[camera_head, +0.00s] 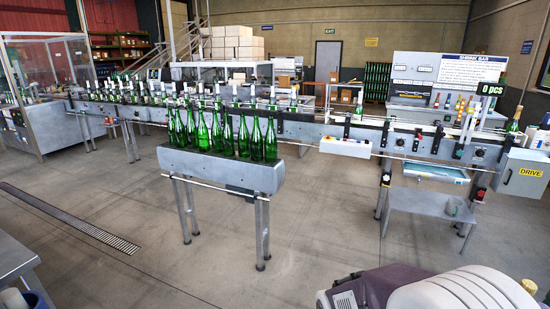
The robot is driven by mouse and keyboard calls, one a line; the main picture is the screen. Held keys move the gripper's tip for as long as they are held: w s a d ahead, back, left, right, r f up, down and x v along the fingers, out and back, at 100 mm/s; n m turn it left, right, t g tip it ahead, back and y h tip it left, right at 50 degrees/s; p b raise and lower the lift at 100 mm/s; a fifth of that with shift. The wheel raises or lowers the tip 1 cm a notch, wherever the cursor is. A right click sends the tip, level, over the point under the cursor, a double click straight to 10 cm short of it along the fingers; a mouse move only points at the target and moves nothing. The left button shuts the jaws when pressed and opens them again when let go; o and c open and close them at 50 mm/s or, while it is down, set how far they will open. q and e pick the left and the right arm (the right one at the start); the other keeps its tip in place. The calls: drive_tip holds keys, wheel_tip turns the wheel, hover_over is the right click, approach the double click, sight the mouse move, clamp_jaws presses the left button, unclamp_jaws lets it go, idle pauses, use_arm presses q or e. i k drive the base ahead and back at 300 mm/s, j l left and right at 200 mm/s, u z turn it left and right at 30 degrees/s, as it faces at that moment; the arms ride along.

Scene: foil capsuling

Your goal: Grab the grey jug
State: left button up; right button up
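Neither of my grippers shows in the head view, and nothing is seen touching the vessel.
A conveyor line (330,132) with green bottles runs behind the low table. A bench (230,172) of green bottles stands left of centre. A yellow-labelled DRIVE cabinet (524,174) stands at right. A purple and cream shape at bottom right is unclear. Open floor (300,225) lies between.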

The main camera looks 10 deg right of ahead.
sight(454, 209)
drive_tip(key=i+l+z, duration=0.1)
drive_tip(key=i+z, duration=0.2)
drive_tip(key=i, duration=0.25)
drive_tip(key=i+z, duration=0.3)
drive_tip(key=i, duration=0.3)
drive_tip(key=i+j+z, duration=0.3)
drive_tip(key=i, duration=0.25)
drive_tip(key=i+j+z, duration=0.3)
drive_tip(key=i, duration=0.25)
drive_tip(key=i+l+z, duration=0.35)
drive_tip(key=i, duration=0.4)
drive_tip(key=i+l+z, duration=0.2)
drive_tip(key=i+z, duration=0.2)
drive_tip(key=i, duration=0.4)
drive_tip(key=i+j+z, duration=0.1)
drive_tip(key=i+z, duration=0.25)
drive_tip(key=i, duration=0.4)
drive_tip(key=i+j, duration=0.1)
drive_tip(key=i, duration=0.45)
drive_tip(key=i+j+z, duration=0.1)
drive_tip(key=i, duration=0.4)
drive_tip(key=i+j, duration=0.15)
drive_tip(key=i, duration=0.4)
